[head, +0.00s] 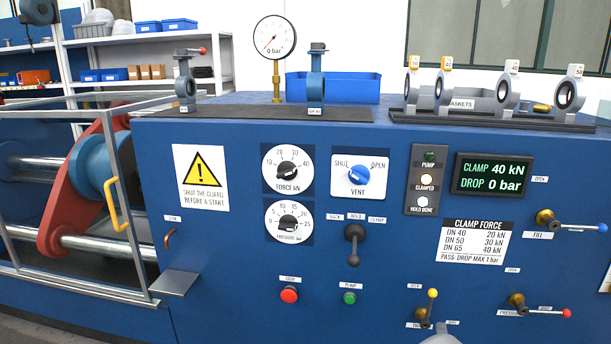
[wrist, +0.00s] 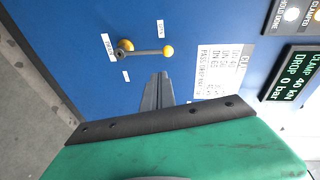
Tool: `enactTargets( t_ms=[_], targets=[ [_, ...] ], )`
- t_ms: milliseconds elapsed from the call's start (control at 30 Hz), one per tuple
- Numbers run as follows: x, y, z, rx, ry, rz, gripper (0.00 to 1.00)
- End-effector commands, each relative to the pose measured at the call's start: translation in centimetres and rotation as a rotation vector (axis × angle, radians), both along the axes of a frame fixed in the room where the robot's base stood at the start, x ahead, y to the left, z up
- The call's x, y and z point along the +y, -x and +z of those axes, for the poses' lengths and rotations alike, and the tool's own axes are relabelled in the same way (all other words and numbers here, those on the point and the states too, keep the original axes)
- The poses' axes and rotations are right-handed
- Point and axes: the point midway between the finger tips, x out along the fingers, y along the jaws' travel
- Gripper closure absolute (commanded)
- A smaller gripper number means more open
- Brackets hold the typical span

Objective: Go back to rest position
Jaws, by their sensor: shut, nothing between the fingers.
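My gripper (wrist: 159,82) shows in the wrist view as dark grey fingers, closed together and empty, in front of the blue panel (wrist: 85,30). A small valve with a grey lever and yellow ball (wrist: 168,50) is just beyond the fingertips, apart from them in the picture. The same yellow-balled lever (head: 432,294) stands upright in the head view at the bottom of the panel.
The blue test bench (head: 380,270) fills the front. Levers with a blue ball (head: 602,228) and a red ball (head: 566,313) stick out at right. The display (head: 494,175) reads CLAMP 40 kN, DROP 0 bar.

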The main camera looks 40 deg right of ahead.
Motion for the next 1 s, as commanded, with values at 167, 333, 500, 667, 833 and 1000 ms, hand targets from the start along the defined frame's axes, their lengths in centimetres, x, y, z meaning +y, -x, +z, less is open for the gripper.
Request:
enactTargets(
  t_ms=[167, 333, 500, 667, 833, 1000],
  targets=[
    [3.9, -8.2, 4.3, 0.178, 0.009, 0.257, 1.0],
    [12.8, -17.8, 9.8, 0.475, 0.064, 0.648, 1.0],
    [25.4, -23.0, 16.4, 0.833, 0.193, 1.073, 1.0],
    [36.3, -22.1, 23.6, 1.143, 0.356, 1.407, 1.0],
    [44.4, -17.6, 31.0, 1.397, 0.526, 1.669, 1.0],
    [47.2, -14.3, 33.8, 1.512, 0.6, 1.785, 1.0]
  ],
)
